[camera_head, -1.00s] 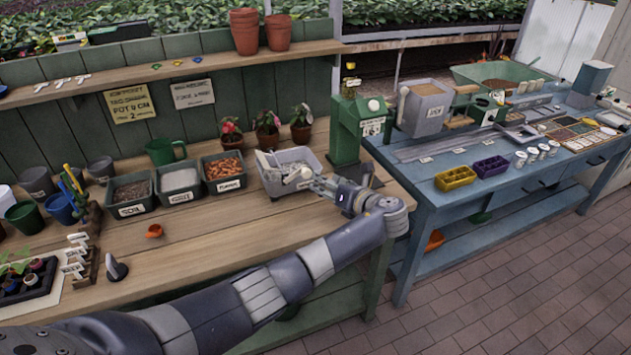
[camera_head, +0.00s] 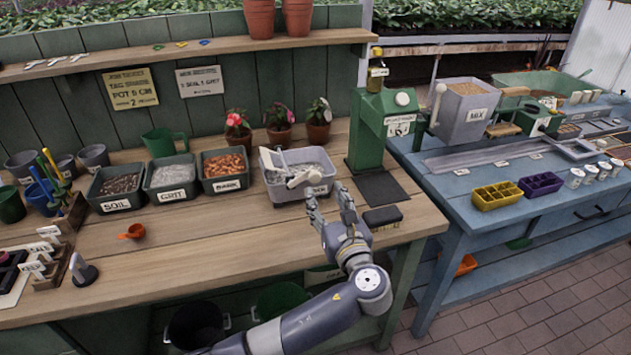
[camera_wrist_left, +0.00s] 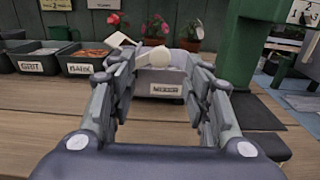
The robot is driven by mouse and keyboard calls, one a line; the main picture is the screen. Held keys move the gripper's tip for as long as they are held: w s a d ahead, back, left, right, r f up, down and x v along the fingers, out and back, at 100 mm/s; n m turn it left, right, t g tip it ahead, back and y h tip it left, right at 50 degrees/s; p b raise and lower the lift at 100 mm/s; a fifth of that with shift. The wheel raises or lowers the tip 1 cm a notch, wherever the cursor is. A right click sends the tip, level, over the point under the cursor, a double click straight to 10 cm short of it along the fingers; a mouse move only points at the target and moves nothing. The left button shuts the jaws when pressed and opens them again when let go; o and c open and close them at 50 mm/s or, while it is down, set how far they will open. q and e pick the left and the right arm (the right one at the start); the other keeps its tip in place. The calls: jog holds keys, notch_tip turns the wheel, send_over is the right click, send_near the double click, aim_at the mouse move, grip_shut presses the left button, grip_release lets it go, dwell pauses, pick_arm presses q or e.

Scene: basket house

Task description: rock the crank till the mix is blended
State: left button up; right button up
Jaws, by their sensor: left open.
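A grey tub (camera_head: 318,188) of grey mix stands on the wooden bench; its front label is hard to read, and it also shows in the left wrist view (camera_wrist_left: 178,74). A pale crank (camera_head: 300,178) with a rounded end lies across its top, tilted; in the left wrist view the crank (camera_wrist_left: 156,55) shows between my fingers. My left gripper (camera_head: 328,193) is open and empty, just in front of the tub, its fingers pointing at it. In the left wrist view the gripper (camera_wrist_left: 160,68) has its fingers spread, apart from the crank. My right gripper is out of view.
Bins of soil (camera_head: 119,203), grit (camera_head: 173,194) and bark stand left of the tub. A green press-like stand (camera_head: 367,130) is close on the right, with a dark block (camera_head: 382,217) in front. An orange scoop (camera_head: 133,232) lies on clear bench at left.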

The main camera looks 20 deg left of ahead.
aim_at(316, 178)
pick_arm(q)
jog(key=x, duration=0.3)
jog(key=shift+w+a, duration=0.2)
jog(key=shift+w, duration=0.05)
jog(key=x, duration=0.3)
jog(key=shift+f+p, duration=0.1)
jog(key=shift+p, duration=0.2)
jog(key=shift+w+a, duration=0.1)
jog(key=c, duration=0.9)
grip_shut()
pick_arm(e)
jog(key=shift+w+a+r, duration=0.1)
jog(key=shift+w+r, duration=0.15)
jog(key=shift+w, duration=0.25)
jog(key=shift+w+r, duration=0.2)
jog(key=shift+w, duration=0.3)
